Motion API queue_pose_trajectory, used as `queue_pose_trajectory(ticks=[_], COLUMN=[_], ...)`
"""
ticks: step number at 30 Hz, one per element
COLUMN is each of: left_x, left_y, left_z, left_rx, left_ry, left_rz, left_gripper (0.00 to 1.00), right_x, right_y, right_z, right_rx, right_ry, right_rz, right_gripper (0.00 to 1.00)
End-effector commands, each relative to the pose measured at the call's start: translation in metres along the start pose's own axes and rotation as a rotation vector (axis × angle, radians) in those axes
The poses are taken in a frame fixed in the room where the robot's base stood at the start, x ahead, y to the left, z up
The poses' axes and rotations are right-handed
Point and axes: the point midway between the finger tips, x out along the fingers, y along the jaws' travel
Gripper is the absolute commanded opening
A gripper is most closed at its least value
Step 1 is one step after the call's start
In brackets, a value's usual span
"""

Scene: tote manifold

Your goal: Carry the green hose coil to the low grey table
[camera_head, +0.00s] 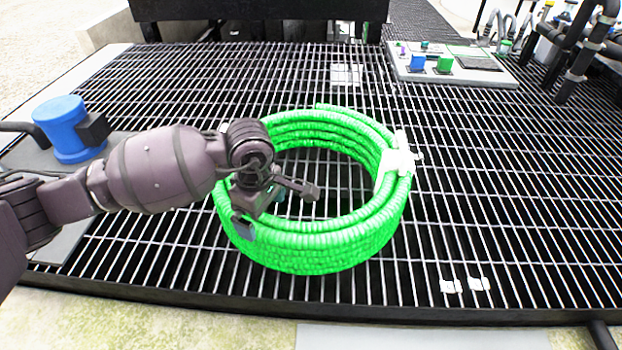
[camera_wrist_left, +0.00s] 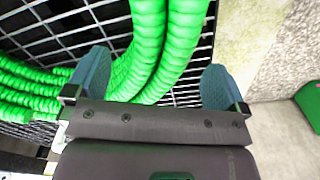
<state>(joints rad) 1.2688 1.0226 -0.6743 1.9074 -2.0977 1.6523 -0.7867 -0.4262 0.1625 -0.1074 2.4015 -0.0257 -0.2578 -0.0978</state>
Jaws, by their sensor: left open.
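The green hose coil (camera_head: 320,250) lies flat on a black grating (camera_head: 500,200), with a white tie or tag (camera_head: 398,160) on its right side. My left gripper (camera_head: 276,208) is over the coil's near left rim, its jaws apart. In the left wrist view the open fingers of my left gripper (camera_wrist_left: 155,84) stand either side of the hose strands (camera_wrist_left: 165,45), with gaps on both sides. A light grey flat surface (camera_head: 420,338) shows below the grating's front edge; I cannot tell if it is the low grey table. My right gripper is out of view.
A blue cylinder (camera_head: 68,130) with black fittings stands at the left. A pale panel (camera_head: 470,70) with blue and green blocks lies at the back right, beside black pipes (camera_head: 580,50). The grating right of the coil is mostly clear.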

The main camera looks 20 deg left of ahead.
Motion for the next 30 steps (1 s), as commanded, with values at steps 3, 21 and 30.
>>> queue_pose_trajectory(ticks=[3, 21, 30], left_x=[0.012, 0.051, 0.051], left_y=[-0.001, -0.001, -0.001], left_z=[0.000, -0.001, 0.000], left_rx=[0.000, -0.002, -0.002], left_ry=[-0.002, -0.001, -0.001], left_rz=[-0.004, 0.002, 0.001], left_gripper=[1.00, 1.00, 0.59], right_x=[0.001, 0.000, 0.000], right_y=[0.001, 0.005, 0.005], right_z=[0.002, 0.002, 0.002], right_rx=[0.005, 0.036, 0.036], right_ry=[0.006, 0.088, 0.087], right_rz=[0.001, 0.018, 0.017], right_gripper=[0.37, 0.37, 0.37])
